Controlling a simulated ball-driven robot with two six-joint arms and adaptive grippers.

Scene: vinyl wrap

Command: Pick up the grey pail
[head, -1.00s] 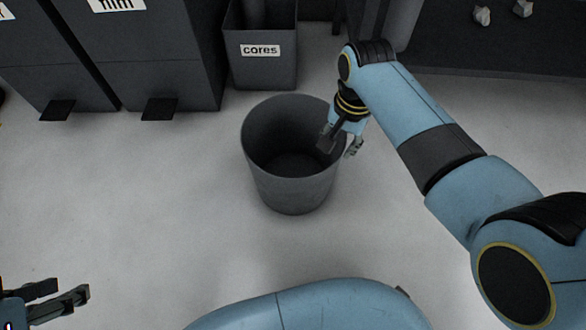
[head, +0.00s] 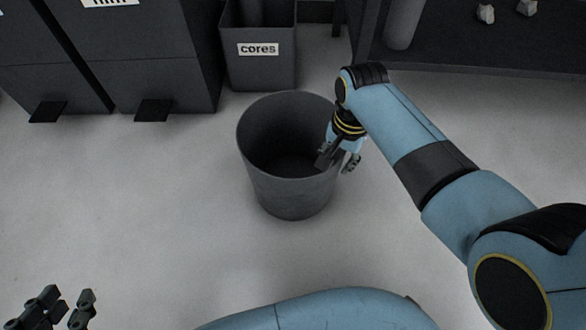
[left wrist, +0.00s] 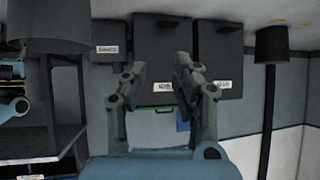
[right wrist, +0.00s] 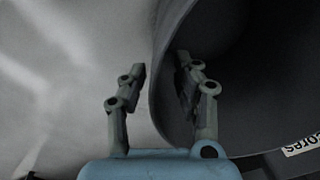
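The grey pail (head: 290,195) stands upright on the floor in the middle of the head view, open at the top and with nothing visible inside. My right gripper (head: 338,162) is at its right rim, one finger inside the pail and the other outside. The right wrist view shows the pail wall (right wrist: 164,85) between the two spread fingers (right wrist: 160,75), with gaps on both sides. My left gripper (head: 68,308) is open and empty at the lower left of the head view, well away from the pail. It also shows open in the left wrist view (left wrist: 160,75).
A dark bin labelled "cores" (head: 258,72) stands behind the pail. Larger dark bins with pedals (head: 150,75) stand at the back left. A dark shelf (head: 470,55) with pale lumps (head: 486,14) is at the back right. The floor left of the pail is clear.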

